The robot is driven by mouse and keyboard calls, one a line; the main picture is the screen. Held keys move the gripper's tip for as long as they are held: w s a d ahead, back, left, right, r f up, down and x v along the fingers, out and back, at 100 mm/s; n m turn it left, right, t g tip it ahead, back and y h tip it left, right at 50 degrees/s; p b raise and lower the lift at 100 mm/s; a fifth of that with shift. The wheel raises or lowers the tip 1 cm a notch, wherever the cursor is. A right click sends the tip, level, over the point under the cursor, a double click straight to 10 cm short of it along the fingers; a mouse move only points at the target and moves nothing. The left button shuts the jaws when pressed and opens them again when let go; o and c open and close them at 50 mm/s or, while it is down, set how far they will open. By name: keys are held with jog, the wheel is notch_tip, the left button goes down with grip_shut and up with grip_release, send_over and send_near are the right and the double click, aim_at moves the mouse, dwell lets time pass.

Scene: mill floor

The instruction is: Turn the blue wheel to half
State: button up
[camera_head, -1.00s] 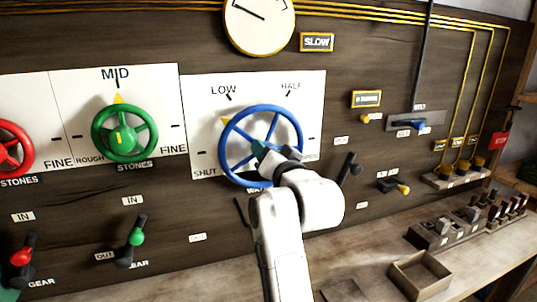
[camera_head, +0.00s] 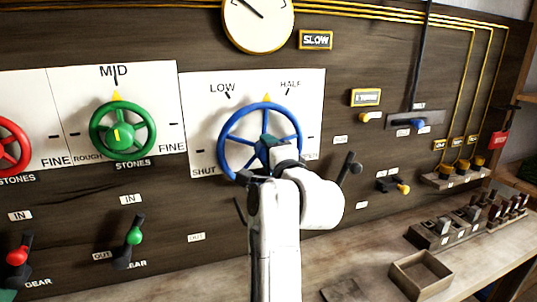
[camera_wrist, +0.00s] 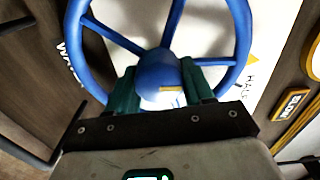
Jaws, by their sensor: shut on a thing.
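The blue wheel (camera_head: 229,131) is mounted on a white panel (camera_head: 198,100) with marks SHUT, LOW and HALF. Its yellow pointer (camera_head: 266,97) stands at the top, between LOW and HALF, a little short of the HALF mark (camera_head: 290,85). My gripper (camera_head: 270,152) covers the wheel's hub and lower right part. In the wrist view my gripper (camera_wrist: 165,88) has its green fingers on either side of the blue hub (camera_wrist: 160,72), shut on it. The mark at the wheel's lower right is mostly hidden by my arm.
A green wheel (camera_head: 123,131) and a red wheel (camera_head: 12,147) are on the left. A black lever (camera_head: 349,168) stands close right of my arm. A dial (camera_head: 258,22) hangs above. A wooden tray (camera_head: 421,276) lies on the bench below right.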

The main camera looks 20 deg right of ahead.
jog(key=shift+f+m, duration=0.15)
jog(key=shift+m, duration=1)
jog(key=shift+f+m, duration=0.1)
jog(key=shift+m, duration=1.05)
jog(key=o, duration=1)
jog(key=shift+r, duration=0.1)
jog(key=shift+s, duration=0.1)
jog(key=s+b, duration=0.2)
jog(key=s, duration=0.8)
jog(key=shift+s, duration=0.3)
